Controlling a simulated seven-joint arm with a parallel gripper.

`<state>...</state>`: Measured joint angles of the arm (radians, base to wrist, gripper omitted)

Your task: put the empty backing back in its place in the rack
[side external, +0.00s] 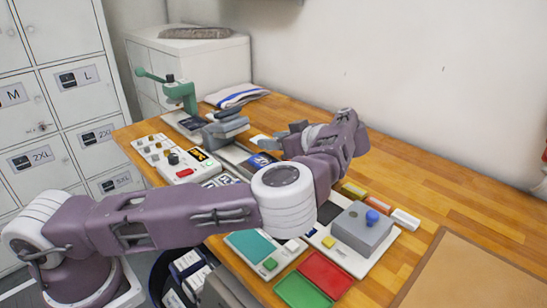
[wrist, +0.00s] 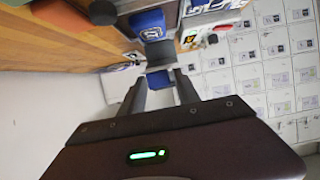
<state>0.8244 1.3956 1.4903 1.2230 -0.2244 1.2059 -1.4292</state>
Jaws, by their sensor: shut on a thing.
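My gripper (side external: 277,141) is above the back part of the table, pointing left in the side view. In the side view the arm and fingers make the held piece hard to make out. A grey stepped stand (side external: 226,126), possibly the rack, is left of my gripper, apart from it. I cannot tell for sure which slot is free.
A green lever press (side external: 180,93) stands at the back left. A white control panel (side external: 177,158) is in front of it. A grey block with a blue knob (side external: 359,228) and red and green trays (side external: 326,274) lie at the front.

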